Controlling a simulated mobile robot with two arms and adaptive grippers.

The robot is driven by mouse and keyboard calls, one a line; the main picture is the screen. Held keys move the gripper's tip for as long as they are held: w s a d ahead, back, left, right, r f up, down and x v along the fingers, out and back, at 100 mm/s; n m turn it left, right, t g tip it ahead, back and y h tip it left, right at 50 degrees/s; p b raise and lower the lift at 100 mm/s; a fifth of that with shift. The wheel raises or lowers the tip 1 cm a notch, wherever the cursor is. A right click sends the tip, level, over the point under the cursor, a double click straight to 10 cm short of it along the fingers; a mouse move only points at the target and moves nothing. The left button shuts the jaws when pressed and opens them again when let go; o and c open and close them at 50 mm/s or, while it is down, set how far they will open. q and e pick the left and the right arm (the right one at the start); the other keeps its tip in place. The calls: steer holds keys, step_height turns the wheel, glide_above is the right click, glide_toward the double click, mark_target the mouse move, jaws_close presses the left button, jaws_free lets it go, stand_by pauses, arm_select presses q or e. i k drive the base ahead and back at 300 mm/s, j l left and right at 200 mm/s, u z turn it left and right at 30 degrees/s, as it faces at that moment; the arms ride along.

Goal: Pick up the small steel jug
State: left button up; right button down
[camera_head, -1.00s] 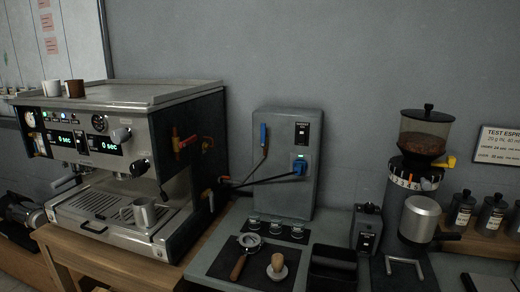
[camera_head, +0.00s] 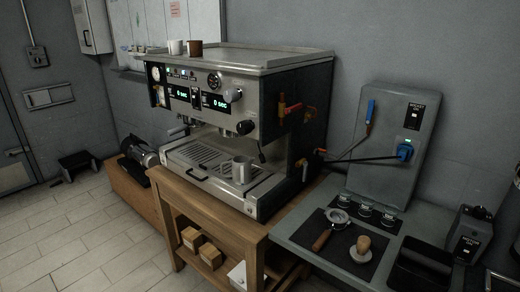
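The small steel jug (camera_head: 241,170) stands upright on the right part of the espresso machine's drip tray (camera_head: 206,160), with its handle toward the left. The espresso machine (camera_head: 240,92) stands on a wooden table (camera_head: 222,206). Neither of my grippers shows in the head view, so I cannot tell their state.
A portafilter (camera_head: 330,228) and a tamper (camera_head: 361,248) lie on a dark mat on the counter (camera_head: 300,236) to the right. A grey box with a blue valve (camera_head: 392,140) stands behind them. Two cups (camera_head: 195,49) sit on the machine. The tiled floor (camera_head: 95,240) at left is mostly clear.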

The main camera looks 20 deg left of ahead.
mark_target(242, 169)
steer(key=i+j+u, duration=0.1)
steer(key=j, duration=0.3)
steer(key=i+j+u, duration=0.1)
steer(key=j, duration=0.3)
steer(key=i+j+u, duration=0.15)
steer(key=j, duration=0.2)
